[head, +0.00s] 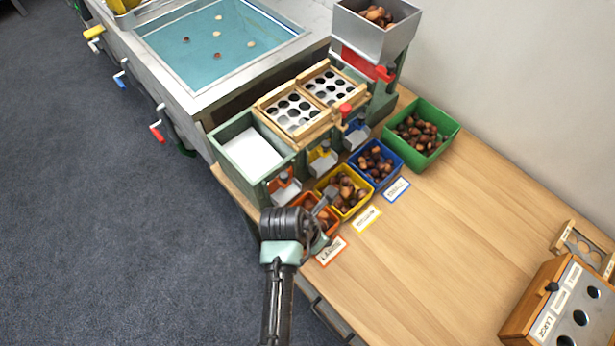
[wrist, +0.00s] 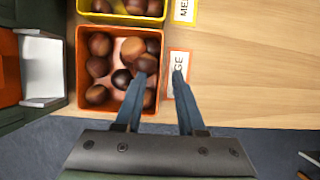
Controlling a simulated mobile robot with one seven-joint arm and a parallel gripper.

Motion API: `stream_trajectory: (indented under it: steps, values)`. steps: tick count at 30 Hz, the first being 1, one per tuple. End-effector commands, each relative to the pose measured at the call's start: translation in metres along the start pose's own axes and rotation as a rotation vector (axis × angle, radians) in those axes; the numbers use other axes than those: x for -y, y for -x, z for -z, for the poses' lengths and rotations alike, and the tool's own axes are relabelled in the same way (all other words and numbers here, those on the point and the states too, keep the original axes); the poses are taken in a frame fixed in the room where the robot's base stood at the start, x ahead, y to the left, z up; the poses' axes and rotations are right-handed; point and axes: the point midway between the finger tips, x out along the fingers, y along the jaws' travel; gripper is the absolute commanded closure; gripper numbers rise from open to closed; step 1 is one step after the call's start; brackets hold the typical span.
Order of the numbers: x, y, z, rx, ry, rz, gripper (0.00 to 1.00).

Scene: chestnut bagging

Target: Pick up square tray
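An orange square tray (wrist: 81,68) holding several brown chestnuts sits on the wooden table below my gripper (wrist: 162,72). My gripper is open. In the wrist view its left fingertip is over the chestnuts inside the tray, and its right fingertip is outside, over the label, with the tray's right wall between them. I cannot tell how far down the fingers reach. In the head view my gripper (head: 321,206) partly hides the orange tray. Similar yellow (head: 352,211) and blue (head: 384,183) trays of chestnuts stand in a row behind it.
A green bin (head: 447,147) of chestnuts stands farther back. The sorting machine (head: 262,172), with metal chutes, is left of the trays. Labels (head: 331,250) lie on the table in front. A wooden box with holes (head: 548,285) is at right; the middle tabletop (head: 450,235) is clear.

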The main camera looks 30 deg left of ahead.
Motion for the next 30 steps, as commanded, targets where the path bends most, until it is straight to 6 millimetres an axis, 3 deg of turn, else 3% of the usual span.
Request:
stream_trajectory:
  steps: [6,30]
  values:
    - [0.000,-0.022,0.000,-0.001,-0.001,-0.001,0.61]
    - [0.000,-0.027,0.002,0.000,0.000,-0.001,0.61]
